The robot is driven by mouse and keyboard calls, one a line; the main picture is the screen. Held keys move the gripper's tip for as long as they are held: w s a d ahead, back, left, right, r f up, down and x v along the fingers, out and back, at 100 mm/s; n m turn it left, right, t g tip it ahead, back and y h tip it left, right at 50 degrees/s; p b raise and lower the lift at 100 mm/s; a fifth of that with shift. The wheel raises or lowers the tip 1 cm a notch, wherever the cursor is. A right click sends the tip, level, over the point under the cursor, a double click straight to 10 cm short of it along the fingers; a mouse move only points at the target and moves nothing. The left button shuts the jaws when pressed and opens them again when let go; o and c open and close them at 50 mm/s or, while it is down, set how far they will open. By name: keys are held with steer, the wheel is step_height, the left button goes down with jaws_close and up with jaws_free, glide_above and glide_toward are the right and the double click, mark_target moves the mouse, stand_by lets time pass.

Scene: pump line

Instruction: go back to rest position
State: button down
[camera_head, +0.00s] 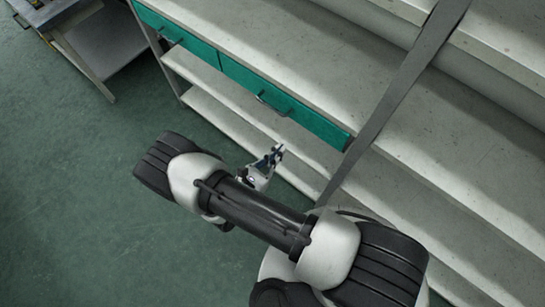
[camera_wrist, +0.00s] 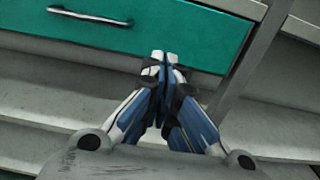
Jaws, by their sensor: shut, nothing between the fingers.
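My gripper (camera_head: 277,153) shows small in the head view, beyond my arm and in front of the shelf unit. In the wrist view my gripper (camera_wrist: 164,56) is shut, its two blue and white fingers meeting at the tips with nothing between them. The fingertips show against the lower edge of a green drawer (camera_wrist: 190,32). Whether they touch it, I cannot tell. My folded arm covers part of the floor and shelves in the head view.
The shelf unit (camera_head: 240,118) has green drawers (camera_head: 285,103) with dark handles, both closed. A grey upright post (camera_head: 400,85) crosses the shelves on the right. A low table (camera_head: 105,40) stands at the upper left. The green floor (camera_head: 70,200) at the left is clear.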

steer(key=shift+v, duration=1.15)
steer(key=d+r+m+g, duration=0.5)
steer(key=r+m+g, duration=0.25)
steer(key=r, duration=0.35)
steer(key=d+r+m+g, duration=0.55)
steer(key=r+m, duration=0.25)
steer(key=r, duration=0.3)
steer(key=s+d+r+m+t+y, duration=0.1)
steer(key=s+r+m+t+y, duration=0.1)
steer(key=s+r+m+y, duration=0.3)
steer(key=s+d+r+m+t+y, duration=0.1)
steer(key=s+d+r+m+y, duration=0.1)
steer(key=s+r+m+y, duration=0.4)
step_height(320, 180, up, 5)
steer(key=shift+s+d+f+m+t, duration=0.15)
steer(key=shift+s+d+m+t, duration=0.25)
steer(key=shift+m, duration=0.45)
